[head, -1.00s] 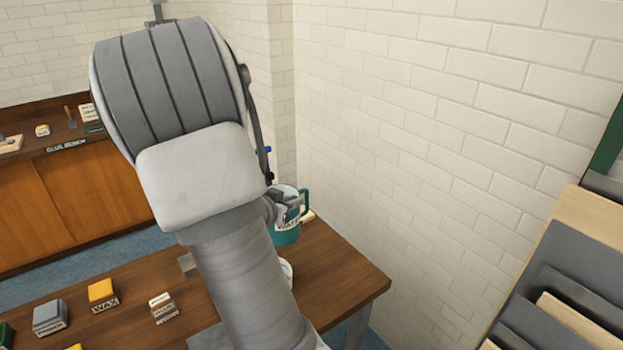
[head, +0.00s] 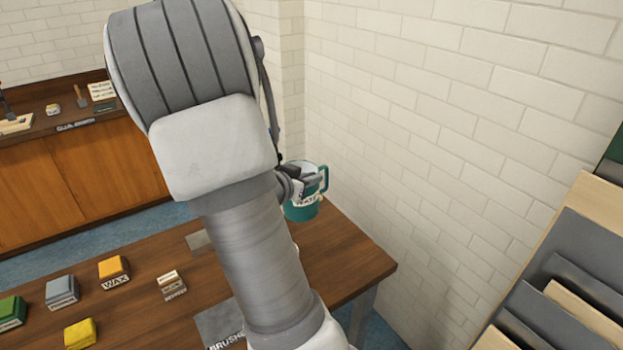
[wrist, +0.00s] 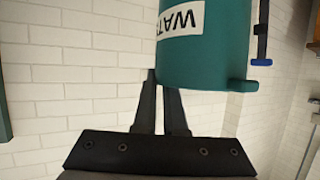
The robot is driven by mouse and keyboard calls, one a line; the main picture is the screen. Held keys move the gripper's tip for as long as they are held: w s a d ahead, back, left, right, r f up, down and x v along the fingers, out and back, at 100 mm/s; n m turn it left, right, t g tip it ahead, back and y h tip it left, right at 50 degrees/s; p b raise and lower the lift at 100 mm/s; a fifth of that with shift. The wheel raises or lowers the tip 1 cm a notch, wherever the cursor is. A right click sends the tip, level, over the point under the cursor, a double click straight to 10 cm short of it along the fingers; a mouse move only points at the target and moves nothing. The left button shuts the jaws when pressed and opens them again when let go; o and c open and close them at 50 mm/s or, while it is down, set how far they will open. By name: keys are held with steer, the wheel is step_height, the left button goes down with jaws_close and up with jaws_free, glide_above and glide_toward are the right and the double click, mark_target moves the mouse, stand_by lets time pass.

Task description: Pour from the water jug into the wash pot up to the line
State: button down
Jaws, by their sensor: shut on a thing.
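The teal water jug (head: 301,209) shows just past my forearm in the head view, over the table's far right end, roughly upright with its handle on the right. My gripper (head: 308,182) is shut on the jug. In the wrist view the jug (wrist: 225,60) fills the upper middle, its white label partly cut off, and my narrow gripper fingers (wrist: 162,82) reach up to its lower left side. I cannot tell the water level inside. A pale sliver (head: 296,248) beside my forearm may be the wash pot, mostly hidden. Its line is not visible.
On the wooden table (head: 345,262) stand a wax block (head: 114,268), a grey block (head: 62,290), a yellow block (head: 80,332) and a green block (head: 10,312). A brick wall (head: 420,150) is close on the right. A rack of boards (head: 570,260) stands at lower right.

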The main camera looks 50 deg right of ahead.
steer(key=shift+w+a+f+n+h+b, duration=0.15)
steer(key=shift+f+h+b, duration=0.4)
steer(key=shift+b, duration=0.95)
steer(key=shift+s+f+n+h+b, duration=0.1)
steer(key=shift+f+n+h+b, duration=0.15)
steer(key=shift+h+b, duration=0.85)
steer(key=shift+w+a+f+n+h+b, duration=0.1)
steer(key=shift+f+n+h+b, duration=0.25)
steer(key=shift+b, duration=1.5)
stand_by(3.5)
